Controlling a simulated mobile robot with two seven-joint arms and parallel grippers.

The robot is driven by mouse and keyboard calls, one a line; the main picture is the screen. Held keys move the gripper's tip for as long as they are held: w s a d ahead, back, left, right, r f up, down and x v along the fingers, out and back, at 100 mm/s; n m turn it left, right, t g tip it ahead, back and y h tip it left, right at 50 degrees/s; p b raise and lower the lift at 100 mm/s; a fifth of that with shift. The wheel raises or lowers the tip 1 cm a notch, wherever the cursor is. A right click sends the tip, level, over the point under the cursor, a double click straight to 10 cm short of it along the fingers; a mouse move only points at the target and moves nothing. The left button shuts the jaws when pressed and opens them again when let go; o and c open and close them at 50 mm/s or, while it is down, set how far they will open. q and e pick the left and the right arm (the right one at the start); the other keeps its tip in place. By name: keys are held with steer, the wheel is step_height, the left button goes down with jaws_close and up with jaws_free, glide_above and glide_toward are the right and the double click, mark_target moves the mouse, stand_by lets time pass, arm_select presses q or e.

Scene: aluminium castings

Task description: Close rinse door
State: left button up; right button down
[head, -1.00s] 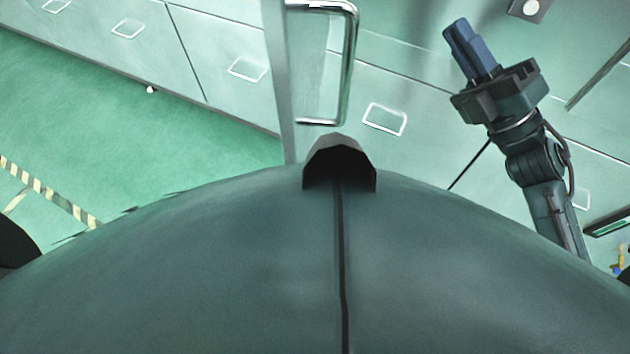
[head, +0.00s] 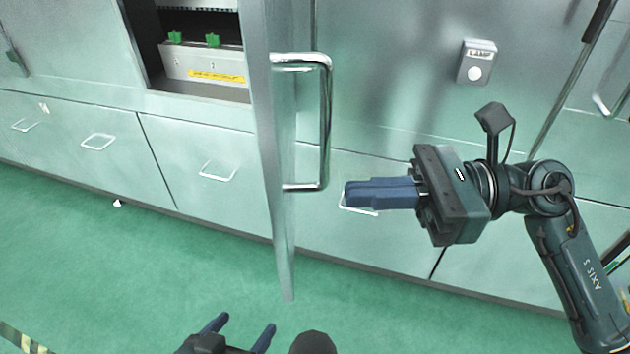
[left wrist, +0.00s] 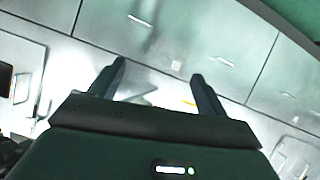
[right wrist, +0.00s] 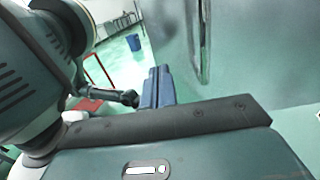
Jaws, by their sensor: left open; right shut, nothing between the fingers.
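The rinse door (head: 268,150) stands open, seen nearly edge-on in the head view, with a chrome bar handle (head: 325,125) on its right face. Left of it is an opening (head: 200,50) in the cabinet. My right gripper (head: 350,194) is shut and empty, pointing left, just right of the lower end of the handle; it appears apart from it. In the right wrist view its shut fingers (right wrist: 157,88) are beside a door panel with part of a handle (right wrist: 201,45). My left gripper (head: 243,328) is open and empty low in the head view, its fingers also showing in the left wrist view (left wrist: 158,85).
Inside the opening a grey unit (head: 200,66) carries green knobs and a yellow label. Drawers with wire handles (head: 98,142) run along the cabinet base. A lamp switch box (head: 477,62) is on the wall at right.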

mark_target(284, 196)
steer(key=a+p, duration=0.1)
steer(key=a, duration=0.3)
steer(key=shift+s+a+r, duration=0.1)
steer(key=shift+a+r, duration=0.05)
steer(key=shift+a, duration=0.95)
